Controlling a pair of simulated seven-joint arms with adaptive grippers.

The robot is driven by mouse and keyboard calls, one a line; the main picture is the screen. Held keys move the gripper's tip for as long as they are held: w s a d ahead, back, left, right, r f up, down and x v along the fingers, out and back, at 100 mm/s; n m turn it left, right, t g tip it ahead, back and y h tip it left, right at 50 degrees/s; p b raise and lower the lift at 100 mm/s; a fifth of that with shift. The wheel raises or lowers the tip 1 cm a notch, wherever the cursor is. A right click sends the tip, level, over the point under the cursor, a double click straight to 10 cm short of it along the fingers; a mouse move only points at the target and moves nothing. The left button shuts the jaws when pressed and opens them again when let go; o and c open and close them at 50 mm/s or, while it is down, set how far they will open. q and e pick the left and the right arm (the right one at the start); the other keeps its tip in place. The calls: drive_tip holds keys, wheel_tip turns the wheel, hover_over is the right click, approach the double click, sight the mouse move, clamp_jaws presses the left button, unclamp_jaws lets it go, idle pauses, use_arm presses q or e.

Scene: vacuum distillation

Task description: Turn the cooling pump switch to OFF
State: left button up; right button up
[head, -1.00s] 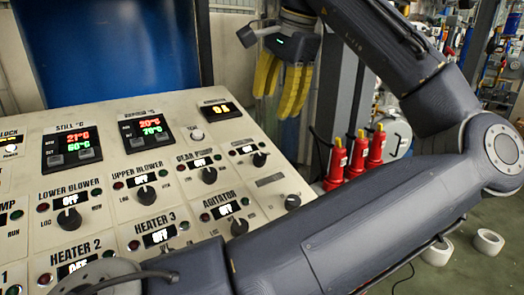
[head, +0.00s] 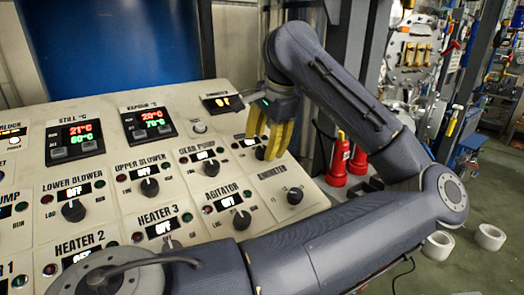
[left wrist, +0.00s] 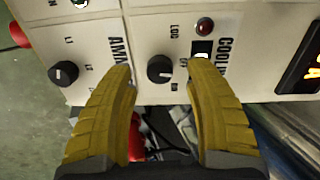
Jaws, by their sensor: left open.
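The cooling pump switch is a black rotary knob (left wrist: 160,69) on the panel's far right edge. In the left wrist view it lies between my open yellow fingers, with a visible gap on each side, and its white mark points right. A small lit display (left wrist: 202,50) and a red lamp (left wrist: 204,26) sit beside it; the display's wording cannot be read. In the head view my left gripper (head: 262,150) is over this knob and hides most of it and its label. I cannot tell how far the fingertips are above the panel. My right gripper is not in view.
The ammeter knob (head: 295,196), the gear pump knob (head: 207,167) and the agitator knob (head: 242,220) are close by on the sloped panel (head: 190,190). Red bottles (head: 337,160) stand beyond the panel's right edge. White rolls (head: 438,245) lie on the floor.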

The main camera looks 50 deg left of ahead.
use_arm(q)
drive_tip(key=shift+x, duration=1.45)
drive_tip(key=shift+c, duration=0.2)
